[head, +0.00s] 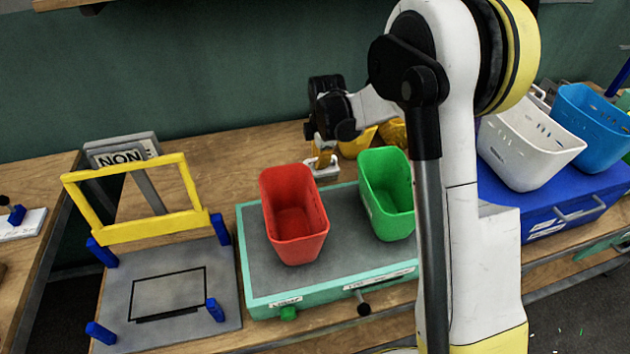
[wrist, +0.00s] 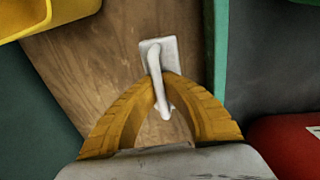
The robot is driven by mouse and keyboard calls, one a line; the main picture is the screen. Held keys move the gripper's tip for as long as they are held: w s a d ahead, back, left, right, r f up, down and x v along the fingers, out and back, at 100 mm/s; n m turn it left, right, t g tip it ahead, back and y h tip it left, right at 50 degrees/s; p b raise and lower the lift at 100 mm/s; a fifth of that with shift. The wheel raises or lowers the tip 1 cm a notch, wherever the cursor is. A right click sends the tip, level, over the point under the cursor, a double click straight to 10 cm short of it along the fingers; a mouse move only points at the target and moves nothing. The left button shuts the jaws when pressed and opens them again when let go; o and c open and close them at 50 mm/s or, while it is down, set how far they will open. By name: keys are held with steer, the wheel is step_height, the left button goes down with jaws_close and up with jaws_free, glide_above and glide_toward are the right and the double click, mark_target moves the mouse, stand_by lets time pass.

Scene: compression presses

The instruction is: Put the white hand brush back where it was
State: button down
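The white hand brush (head: 325,169) is at the back of the wooden bench, just behind the grey-topped press and the red bin. It also shows in the wrist view (wrist: 158,56), with its handle between my yellow fingertips. My gripper (head: 322,156) points down over it, and in the wrist view its fingers (wrist: 160,84) close in on the handle from both sides. The brush hangs at or just above the wood; I cannot tell whether it touches.
A red bin (head: 292,222) and a green bin (head: 388,192) stand on the press (head: 330,277). A yellow bin (head: 358,143) is behind them. White (head: 530,140) and blue (head: 592,122) bins stand at right. A yellow frame (head: 137,230) stands left. Bare wood (head: 236,160) lies left of the brush.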

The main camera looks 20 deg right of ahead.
mark_target(319, 175)
steer(key=shift+f+b, duration=0.65)
steer(key=shift+f, duration=1.6)
steer(key=shift+f, duration=0.15)
steer(key=c, duration=1.6)
jaws_free()
